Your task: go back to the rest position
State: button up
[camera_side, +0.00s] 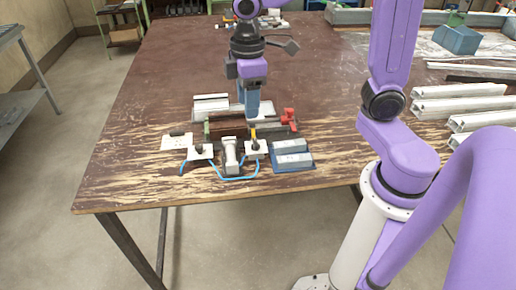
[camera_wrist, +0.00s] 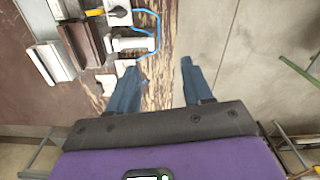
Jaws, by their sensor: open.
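My gripper (camera_side: 252,112) points down over the wooden table (camera_side: 150,85), and in the side view it overlaps the back of the clamp fixture. In the wrist view my gripper (camera_wrist: 157,72) shows two blue fingers spread apart with nothing between them. The clamp fixture (camera_side: 231,155) stands near the table's front edge, with white blocks and a blue hose around it. In the wrist view the fixture (camera_wrist: 132,44) lies at the upper left, apart from the fingers. The exact height of my fingertips above the table is hard to tell.
Light metal profiles (camera_side: 211,105) lie behind the fixture. A red clamp part (camera_side: 289,118) and a blue tray (camera_side: 310,163) with grey blocks sit to its right. More profiles (camera_side: 460,104) lie at the table's right. The table's left part is clear.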

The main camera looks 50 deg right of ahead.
jog(key=s+d+f, duration=0.1)
jog(key=s, duration=0.8)
jog(key=s+d+f+n, duration=0.1)
jog(key=s+d+f, duration=0.1)
jog(key=s, duration=0.7)
jog(key=shift+s+f+n, duration=0.15)
jog(key=shift+f+n, duration=0.15)
jog(key=shift+o, duration=0.3)
